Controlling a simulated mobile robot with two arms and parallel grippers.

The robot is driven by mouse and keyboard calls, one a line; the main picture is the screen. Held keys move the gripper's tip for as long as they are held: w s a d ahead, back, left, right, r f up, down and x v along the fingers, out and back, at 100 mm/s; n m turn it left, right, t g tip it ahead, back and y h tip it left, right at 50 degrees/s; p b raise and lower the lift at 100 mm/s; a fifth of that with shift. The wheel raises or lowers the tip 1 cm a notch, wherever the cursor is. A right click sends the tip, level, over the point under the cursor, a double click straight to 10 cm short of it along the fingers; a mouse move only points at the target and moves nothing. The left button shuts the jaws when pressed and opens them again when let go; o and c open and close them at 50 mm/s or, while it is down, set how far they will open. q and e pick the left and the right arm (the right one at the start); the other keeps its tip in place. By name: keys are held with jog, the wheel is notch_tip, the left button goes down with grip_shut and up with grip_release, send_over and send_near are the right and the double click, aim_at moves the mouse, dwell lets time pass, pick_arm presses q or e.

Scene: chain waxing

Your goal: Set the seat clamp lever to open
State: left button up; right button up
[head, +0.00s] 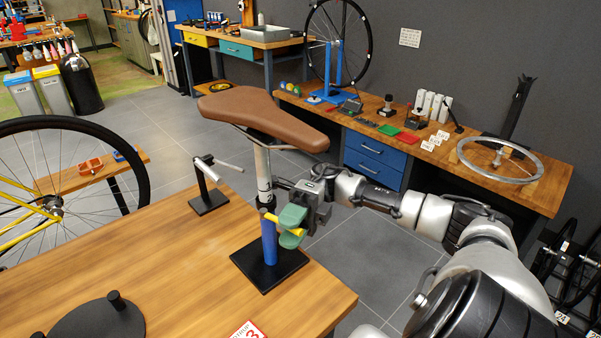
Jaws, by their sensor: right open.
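A brown saddle (262,115) sits on a silver seatpost (263,170), which stands upright in a blue tube (269,243) on a black base plate (285,265). A yellow clamp lever (272,218) is at the top of the blue tube and points right and slightly toward me. My right gripper (291,228) has green fingers, one above and one below the lever. The fingers are apart, with the lever between them; I cannot tell if they touch it. The upper finger hides part of the lever. My left gripper is out of view.
The stand is on a wooden table (190,270). A black stand with a lever (208,195) is behind it to the left, and a dark round plate (95,322) is at the front left. A bicycle wheel (140,165) stands beyond the left edge. The table middle is clear.

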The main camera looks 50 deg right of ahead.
jog(key=b+v, duration=0.2)
jog(key=v, duration=0.7)
jog(key=shift+d, duration=0.2)
jog(key=shift+f, duration=0.1)
